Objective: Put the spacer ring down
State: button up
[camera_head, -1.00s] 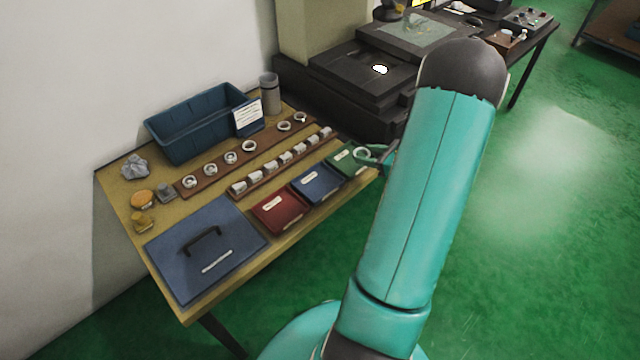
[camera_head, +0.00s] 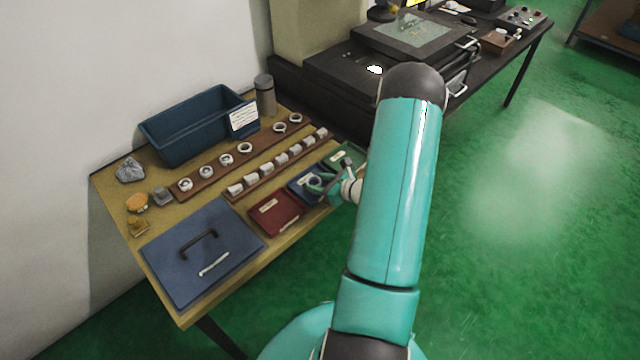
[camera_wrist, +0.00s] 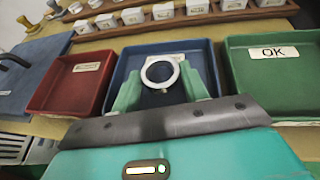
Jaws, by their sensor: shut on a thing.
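The spacer ring (camera_wrist: 161,72) is a pale ring held between the two teal fingers of my gripper (camera_wrist: 163,92) in the wrist view. It hangs over the blue tray (camera_wrist: 200,48), between the red tray (camera_wrist: 75,82) and the green tray labelled OK (camera_wrist: 265,85). In the head view the ring (camera_head: 314,182) and my gripper (camera_head: 322,186) are over the blue tray (camera_head: 298,192), in front of part of it. The height of the ring above the tray floor is hard to tell.
A wooden rail with several white blocks (camera_head: 266,169) runs behind the trays, and a row of rings on a board (camera_head: 226,159) lies behind it. A blue bin (camera_head: 185,135) stands at the back. A blue lid with a handle (camera_head: 172,262) lies at the left.

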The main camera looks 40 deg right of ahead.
jog(key=shift+f, duration=0.25)
jog(key=shift+f, duration=0.15)
jog(key=o, duration=1)
